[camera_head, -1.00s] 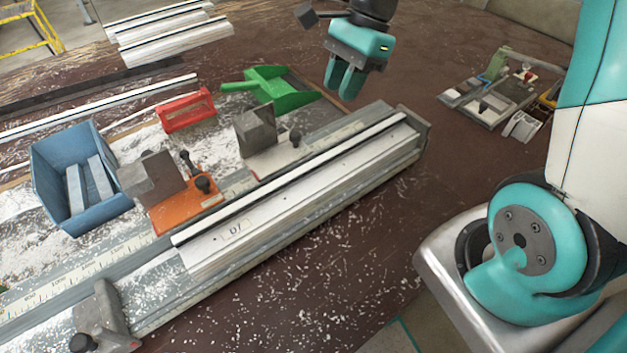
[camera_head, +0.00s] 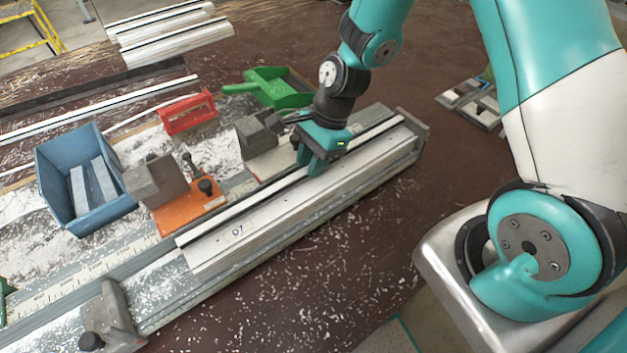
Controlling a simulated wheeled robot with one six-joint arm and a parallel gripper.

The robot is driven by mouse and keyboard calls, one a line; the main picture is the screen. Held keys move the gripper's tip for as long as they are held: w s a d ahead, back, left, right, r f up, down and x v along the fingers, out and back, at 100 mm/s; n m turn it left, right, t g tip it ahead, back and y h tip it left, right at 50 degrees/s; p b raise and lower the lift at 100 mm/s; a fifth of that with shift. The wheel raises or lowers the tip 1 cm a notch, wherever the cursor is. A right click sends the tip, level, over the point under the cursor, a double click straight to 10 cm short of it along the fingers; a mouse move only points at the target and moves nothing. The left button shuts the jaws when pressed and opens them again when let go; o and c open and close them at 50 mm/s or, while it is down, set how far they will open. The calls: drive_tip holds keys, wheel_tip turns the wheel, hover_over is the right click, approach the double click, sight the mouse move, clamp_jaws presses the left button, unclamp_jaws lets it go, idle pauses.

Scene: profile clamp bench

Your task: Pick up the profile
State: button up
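The profile (camera_head: 250,222) is a long pale metal bar with a dark slot along its top and a small marked label on its near side. It lies lengthwise in the grey clamp bench (camera_head: 160,318), running from lower left to upper right. My gripper (camera_head: 309,168) points down at the profile, right of its middle. Its two teal fingers reach the upper edge of the bar, one towards the far side and one towards the near side. Whether they press on the bar cannot be made out. The fingers and wrist hide a short stretch of it.
An orange clamp (camera_head: 188,212) and a grey clamp block (camera_head: 255,138) stand along the profile's far side. A grey end stop (camera_head: 108,318) is at lower left. The brown table at right is mostly clear.

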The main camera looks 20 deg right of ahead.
drive_tip(key=shift+a+f, duration=0.15)
drive_tip(key=shift+f, duration=0.25)
clamp_jaws()
drive_tip(key=shift+r, duration=0.15)
drive_tip(key=shift+s+r+p, duration=0.2)
drive_tip(key=shift+p, duration=0.1)
drive_tip(key=s+a+r+p, duration=0.2)
drive_tip(key=s+r+p, duration=0.1)
drive_tip(key=s+p, duration=0.3)
drive_tip(key=s+a+r+p, duration=0.2)
drive_tip(key=s+r+p, duration=0.2)
drive_tip(key=s+p, duration=0.3)
drive_tip(key=p, duration=0.3)
drive_tip(key=shift+r, duration=0.25)
drive_tip(key=shift+s+d, duration=0.1)
